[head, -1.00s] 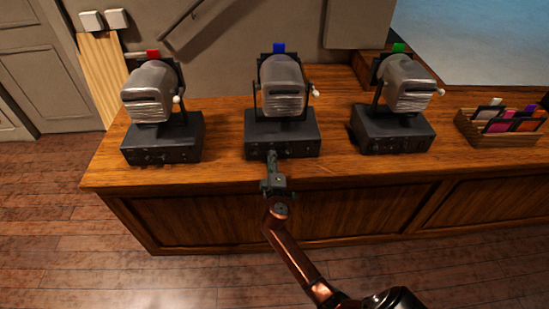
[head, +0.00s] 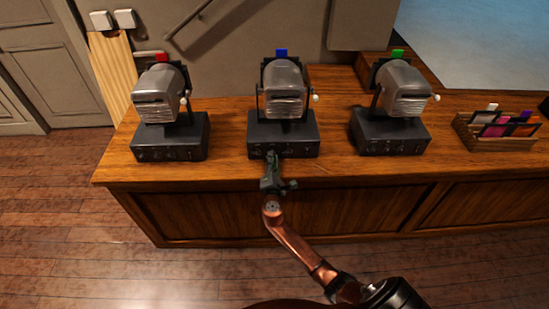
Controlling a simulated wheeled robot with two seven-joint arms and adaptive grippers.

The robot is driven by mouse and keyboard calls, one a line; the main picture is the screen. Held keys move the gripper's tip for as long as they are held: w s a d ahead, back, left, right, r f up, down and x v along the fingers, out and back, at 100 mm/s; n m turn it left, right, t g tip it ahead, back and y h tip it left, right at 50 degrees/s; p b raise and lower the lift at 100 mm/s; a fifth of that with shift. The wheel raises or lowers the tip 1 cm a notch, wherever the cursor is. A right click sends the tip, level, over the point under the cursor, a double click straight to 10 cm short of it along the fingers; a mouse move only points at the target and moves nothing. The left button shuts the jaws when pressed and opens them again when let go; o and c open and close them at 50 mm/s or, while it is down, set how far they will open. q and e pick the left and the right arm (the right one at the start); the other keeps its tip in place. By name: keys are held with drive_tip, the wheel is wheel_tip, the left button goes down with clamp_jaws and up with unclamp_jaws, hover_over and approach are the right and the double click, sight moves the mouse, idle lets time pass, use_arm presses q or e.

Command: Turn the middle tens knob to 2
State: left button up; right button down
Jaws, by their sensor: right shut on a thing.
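The middle lamp unit (head: 283,92) has a grey ribbed head with a blue tag on top and stands on a dark box (head: 300,129) with small knobs along its front face. My right gripper (head: 272,157) is at the front of this box, left of its centre, and is shut on a knob there. The gripper covers that knob, so its setting cannot be read. The other knobs' marks are too small to read. My left gripper is not in view.
A red-tagged lamp unit (head: 161,96) stands to the left and a green-tagged one (head: 402,90) to the right. A wooden tray (head: 496,145) of coloured cards is at the far right. The wooden desk (head: 340,172) has bare room between units.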

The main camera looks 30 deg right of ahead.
drive_tip(key=shift+s+d+n, duration=0.1)
drive_tip(key=shift+d+n, duration=0.05)
drive_tip(key=shift+n, duration=0.35)
drive_tip(key=shift+f+p, duration=0.1)
drive_tip(key=shift+p, duration=0.25)
drive_tip(key=c, duration=2)
unclamp_jaws()
drive_tip(key=shift+o, duration=0.8)
drive_tip(key=v, duration=1.2)
